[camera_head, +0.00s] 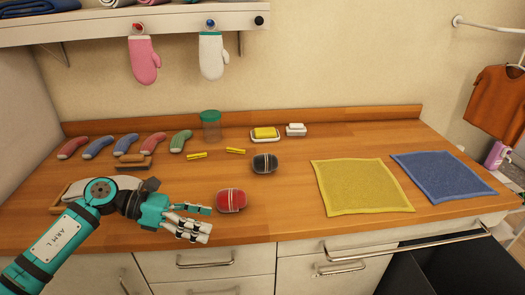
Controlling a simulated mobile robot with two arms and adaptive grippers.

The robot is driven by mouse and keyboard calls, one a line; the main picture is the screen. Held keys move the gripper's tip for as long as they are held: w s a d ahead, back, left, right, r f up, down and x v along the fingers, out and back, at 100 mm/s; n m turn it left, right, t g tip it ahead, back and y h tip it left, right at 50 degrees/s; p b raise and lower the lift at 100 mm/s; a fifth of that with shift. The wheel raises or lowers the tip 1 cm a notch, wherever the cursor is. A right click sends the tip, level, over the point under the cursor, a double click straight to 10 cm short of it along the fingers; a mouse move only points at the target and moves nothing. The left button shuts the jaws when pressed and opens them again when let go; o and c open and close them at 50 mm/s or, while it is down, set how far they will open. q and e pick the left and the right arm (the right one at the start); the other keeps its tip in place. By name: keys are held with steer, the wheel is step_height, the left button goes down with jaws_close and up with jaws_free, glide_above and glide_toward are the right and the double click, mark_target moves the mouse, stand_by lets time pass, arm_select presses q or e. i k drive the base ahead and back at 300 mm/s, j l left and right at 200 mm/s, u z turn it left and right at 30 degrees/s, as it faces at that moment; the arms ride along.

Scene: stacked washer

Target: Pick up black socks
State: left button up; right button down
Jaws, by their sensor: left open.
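The black socks (265,163) are a rolled dark grey-black bundle with a light stripe, on the wooden counter near the middle of the head view. A similar red bundle (231,201) lies nearer the counter's front edge. My left gripper (207,224) is open and empty, near the front edge of the counter, just left of the red bundle. The black socks are farther back and to the right of the gripper, apart from it. My right gripper is not in view.
Several coloured single socks (98,146) lie at the back left. Behind the black socks stand a green-lidded jar (211,126) and a dish with a yellow bar (265,134). Yellow pegs (236,150) lie nearby. A yellow cloth (362,186) and a blue cloth (441,177) cover the right.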

mark_target(264, 163)
steer(key=i+j, duration=0.15)
steer(key=i, duration=0.35)
steer(key=i+j, duration=0.15)
steer(key=i, duration=0.3)
